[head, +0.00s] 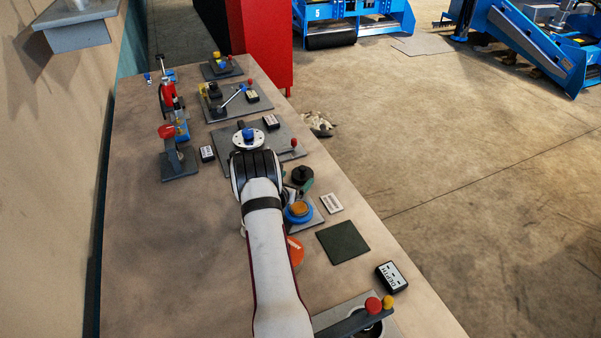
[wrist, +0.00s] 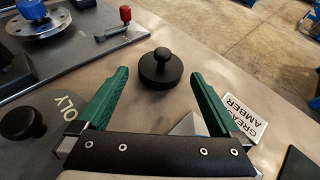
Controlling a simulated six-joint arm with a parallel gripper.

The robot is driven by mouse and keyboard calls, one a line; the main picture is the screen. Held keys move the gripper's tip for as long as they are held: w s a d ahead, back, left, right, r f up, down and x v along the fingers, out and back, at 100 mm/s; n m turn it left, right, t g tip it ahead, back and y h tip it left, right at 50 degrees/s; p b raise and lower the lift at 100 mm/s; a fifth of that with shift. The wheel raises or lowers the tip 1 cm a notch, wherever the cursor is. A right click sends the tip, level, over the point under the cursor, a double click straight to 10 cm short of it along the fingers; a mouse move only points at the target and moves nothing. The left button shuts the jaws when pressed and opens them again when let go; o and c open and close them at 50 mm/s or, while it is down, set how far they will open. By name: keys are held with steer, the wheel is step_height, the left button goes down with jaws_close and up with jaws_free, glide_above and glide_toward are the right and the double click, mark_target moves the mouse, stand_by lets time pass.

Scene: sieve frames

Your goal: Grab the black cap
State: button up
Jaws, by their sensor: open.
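A round black cap (wrist: 160,72) with a knob on top stands upright on the tan table in the wrist view, centred just past my fingertips. In the head view a dark round cap (head: 302,174) shows just right of my wrist. My gripper (wrist: 158,84) is open, with green fingers to the left and right and nothing held between them. The cap appears apart from both fingers. In the head view my arm hides most of the gripper; a green finger (head: 307,186) shows. A second black knobbed piece (wrist: 24,122) sits at the wrist view's left, on a grey labelled surface.
A grey plate (wrist: 50,60) with a metal flange, blue knob and red-topped lever lies beyond left. A white label card (wrist: 243,117) lies by the right finger. A blue-and-orange part (head: 299,210) is near my arm.

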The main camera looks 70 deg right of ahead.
mark_target(302, 174)
steer(key=x, duration=0.5)
steer(key=shift+s, duration=0.15)
steer(key=c, duration=1)
